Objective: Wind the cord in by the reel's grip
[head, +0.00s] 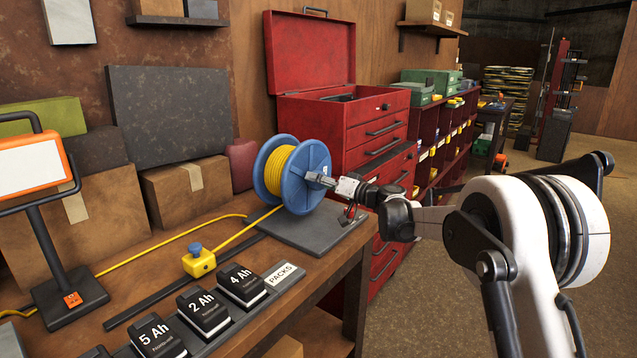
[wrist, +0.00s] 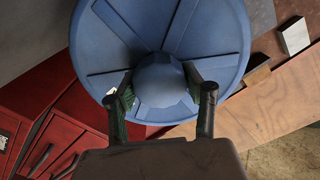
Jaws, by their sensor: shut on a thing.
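The blue reel (head: 318,157) stands on a grey base plate (head: 300,238) on the bench, with yellow cord (head: 272,172) wound between its flanges. My gripper (head: 320,180) is at the reel's right flange. In the wrist view, my gripper (wrist: 160,92) has one finger on each side of the reel's rounded blue grip (wrist: 160,72) and is shut on it. The reel's blue flange (wrist: 105,62) fills the space behind. The cord runs from the reel down left to a yellow block with a blue knob (head: 199,262). The cord's far end is out of view.
Black battery packs (head: 203,314) line the bench front. An orange-framed sign (head: 30,170) stands at the left, with cardboard boxes (head: 187,192) behind. A red tool cabinet (head: 372,135) is close behind the reel. The floor at the right is open.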

